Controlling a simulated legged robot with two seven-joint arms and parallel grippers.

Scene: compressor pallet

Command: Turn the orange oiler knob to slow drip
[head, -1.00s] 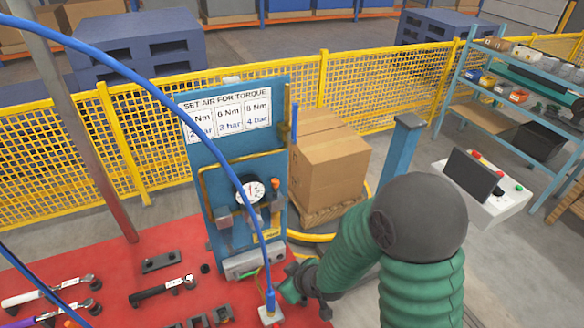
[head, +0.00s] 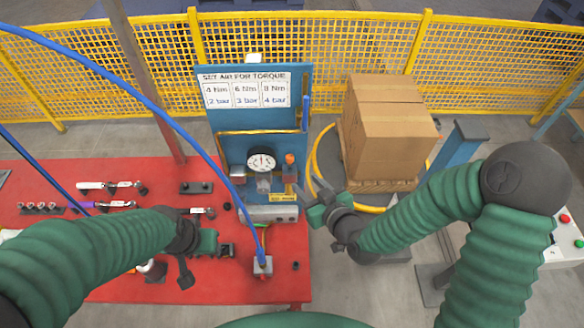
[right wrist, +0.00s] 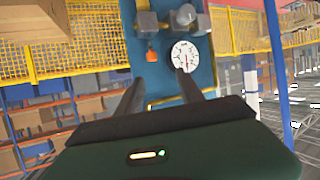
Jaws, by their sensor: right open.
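The orange oiler knob (head: 290,158) is on the right side of the blue panel (head: 228,122), just right of the round pressure gauge (head: 261,161). My right gripper (head: 303,194) is below and slightly right of the knob, apart from it. In the right wrist view the scene is upside down: the knob (right wrist: 152,56) shows beyond my two spread, empty fingers (right wrist: 158,92), with the gauge (right wrist: 185,55) beside it. My left gripper (head: 200,258) is low over the red table; its fingers are partly hidden.
The red table (head: 115,175) holds torque wrenches (head: 105,187) and sockets. A blue hose (head: 160,105) arcs across to a fitting (head: 262,265) in front of the panel. A cardboard box (head: 388,130) stands right of the panel, before a yellow mesh fence (head: 330,55).

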